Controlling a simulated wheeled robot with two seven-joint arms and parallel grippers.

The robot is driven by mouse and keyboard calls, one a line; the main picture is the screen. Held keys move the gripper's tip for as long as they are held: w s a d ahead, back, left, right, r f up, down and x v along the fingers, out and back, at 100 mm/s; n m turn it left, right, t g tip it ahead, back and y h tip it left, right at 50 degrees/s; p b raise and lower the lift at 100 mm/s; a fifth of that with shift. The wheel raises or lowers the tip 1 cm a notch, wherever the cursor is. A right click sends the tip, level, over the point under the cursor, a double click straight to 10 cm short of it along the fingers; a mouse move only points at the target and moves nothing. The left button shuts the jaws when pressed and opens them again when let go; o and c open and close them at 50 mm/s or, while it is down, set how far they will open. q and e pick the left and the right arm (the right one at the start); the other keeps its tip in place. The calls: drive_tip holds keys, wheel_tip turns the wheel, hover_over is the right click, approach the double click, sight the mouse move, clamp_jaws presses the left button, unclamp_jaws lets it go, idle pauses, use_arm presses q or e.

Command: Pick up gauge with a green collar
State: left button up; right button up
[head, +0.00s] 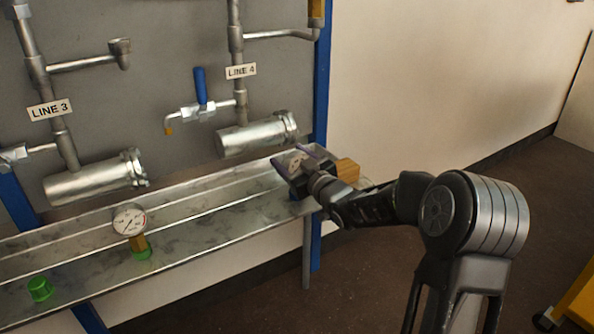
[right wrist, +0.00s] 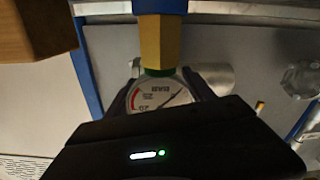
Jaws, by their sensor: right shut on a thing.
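My right gripper (head: 303,160) is shut on a gauge at the right end of the metal tray. In the right wrist view this held gauge (right wrist: 160,95) has a white round dial between the fingers, a thin green ring, a brass hex body and a wider blue band at its far end. Another gauge (head: 129,220) stands upright on the tray, with a white dial, brass stem and a green collar (head: 141,254) at its base. It is apart from my right gripper. My left gripper is out of view.
The long metal tray (head: 210,220) runs below a grey panel with pipes and flanged vessels (head: 95,180) (head: 255,135) labelled LINE 3 and LINE 4. A green cap (head: 40,288) lies on the tray. A yellow-brown block (head: 347,170) shows beside my right gripper. Open floor lies right.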

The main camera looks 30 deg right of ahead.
drive_tip(key=shift+c, duration=1.3)
drive_tip(key=shift+r, duration=0.15)
wheel_tip(320, 180, up, 10)
drive_tip(key=p, duration=0.2)
